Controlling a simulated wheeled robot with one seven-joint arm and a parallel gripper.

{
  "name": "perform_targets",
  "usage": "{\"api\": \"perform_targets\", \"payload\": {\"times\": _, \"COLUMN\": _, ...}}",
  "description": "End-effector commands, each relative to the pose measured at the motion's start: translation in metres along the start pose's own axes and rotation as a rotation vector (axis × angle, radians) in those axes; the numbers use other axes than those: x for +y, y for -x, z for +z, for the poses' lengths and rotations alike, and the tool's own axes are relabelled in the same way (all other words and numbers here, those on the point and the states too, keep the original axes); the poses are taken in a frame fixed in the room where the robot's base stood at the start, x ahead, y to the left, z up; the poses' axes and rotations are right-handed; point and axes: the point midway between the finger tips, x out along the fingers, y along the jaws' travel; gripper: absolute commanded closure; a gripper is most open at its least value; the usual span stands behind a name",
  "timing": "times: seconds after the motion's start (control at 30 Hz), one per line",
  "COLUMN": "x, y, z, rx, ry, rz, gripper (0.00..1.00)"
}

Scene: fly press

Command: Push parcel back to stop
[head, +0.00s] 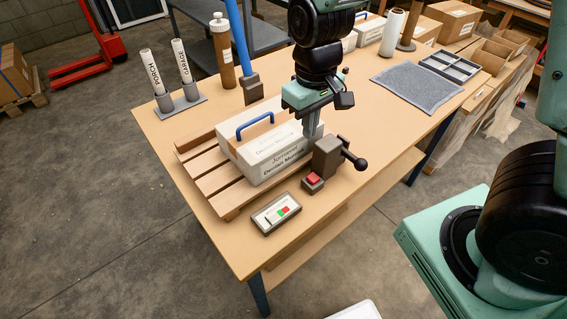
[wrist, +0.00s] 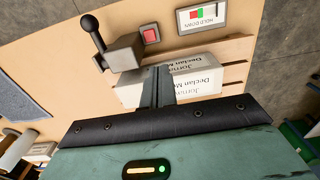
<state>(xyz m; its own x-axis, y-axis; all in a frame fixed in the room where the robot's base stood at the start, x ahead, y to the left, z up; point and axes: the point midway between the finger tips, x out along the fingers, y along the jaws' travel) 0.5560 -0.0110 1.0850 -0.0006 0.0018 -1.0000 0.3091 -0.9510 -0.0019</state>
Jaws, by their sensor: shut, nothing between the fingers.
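The parcel (head: 265,148) is a white box with a blue handle on top and printed lettering on its top and near side. It lies on a slatted wooden rack (head: 205,178) on the workbench. In the wrist view the parcel (wrist: 205,78) shows its lettered faces behind my fingers. My gripper (head: 311,132) is shut and empty, pointing down at the parcel's right end, beside a brown block with a lever. In the wrist view my gripper (wrist: 161,72) overlaps the parcel; I cannot tell whether it touches. No stop can be clearly made out.
The brown block (head: 327,158) has a black-knobbed lever (head: 355,161). A red button (head: 313,181) and a red-green panel (head: 277,213) sit in front. A blue post (head: 238,45), brown bottle (head: 222,55) and labelled tubes (head: 166,75) stand behind. A grey mat (head: 418,88) lies right.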

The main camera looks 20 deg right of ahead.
Motion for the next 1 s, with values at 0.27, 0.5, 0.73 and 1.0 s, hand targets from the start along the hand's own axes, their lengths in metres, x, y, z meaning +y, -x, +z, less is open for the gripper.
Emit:
{"api": "perform_targets", "payload": {"times": 0.27, "x": 0.003, "y": -0.026, "z": 0.000, "rx": -0.007, "ry": -0.005, "rz": 0.004, "gripper": 1.00}}
{"api": "perform_targets", "payload": {"times": 0.5, "x": 0.003, "y": -0.071, "z": 0.000, "rx": -0.006, "ry": -0.005, "rz": 0.003, "gripper": 1.00}}
{"api": "perform_targets", "payload": {"times": 0.73, "x": 0.002, "y": -0.098, "z": -0.009, "rx": 0.000, "ry": -0.003, "rz": 0.003, "gripper": 1.00}}
{"api": "perform_targets", "payload": {"times": 1.0, "x": 0.002, "y": -0.099, "z": -0.038, "rx": 0.000, "ry": -0.002, "rz": 0.003, "gripper": 1.00}}
